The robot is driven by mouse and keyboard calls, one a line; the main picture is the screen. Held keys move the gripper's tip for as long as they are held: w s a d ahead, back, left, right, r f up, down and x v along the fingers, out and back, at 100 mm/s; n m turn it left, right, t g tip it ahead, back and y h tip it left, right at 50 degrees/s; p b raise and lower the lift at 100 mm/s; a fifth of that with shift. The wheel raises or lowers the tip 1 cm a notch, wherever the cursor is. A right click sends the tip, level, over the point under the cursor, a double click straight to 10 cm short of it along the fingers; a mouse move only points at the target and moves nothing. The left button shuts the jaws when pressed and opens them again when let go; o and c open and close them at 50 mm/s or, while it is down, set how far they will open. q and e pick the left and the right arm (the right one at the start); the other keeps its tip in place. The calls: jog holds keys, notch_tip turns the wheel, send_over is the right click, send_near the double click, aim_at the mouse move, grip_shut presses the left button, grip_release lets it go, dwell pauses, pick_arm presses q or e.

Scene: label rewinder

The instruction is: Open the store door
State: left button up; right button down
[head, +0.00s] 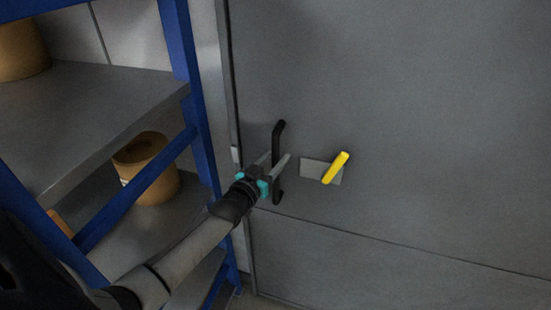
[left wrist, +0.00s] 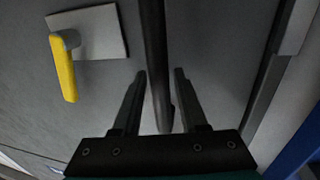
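The grey store door (head: 420,120) fills the right of the head view and stands flush with its frame as far as I can see. A black vertical bar handle (head: 279,135) is near its left edge. Right of it a yellow lever (head: 336,167) sits tilted on a light plate. My left gripper (head: 277,161) is at the bar. In the left wrist view the fingers (left wrist: 159,75) are open, one on each side of the black bar (left wrist: 154,50), with gaps. The yellow lever (left wrist: 64,70) is at upper left there. My right gripper is not in view.
A blue-framed shelf rack (head: 184,60) with grey shelves stands close on the left, beside my left arm. It holds brown rolls (head: 150,165). The door frame edge (head: 231,100) lies between rack and door. The area before the door's right part looks clear.

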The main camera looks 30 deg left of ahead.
pick_arm(q)
grip_shut()
dwell(1.1)
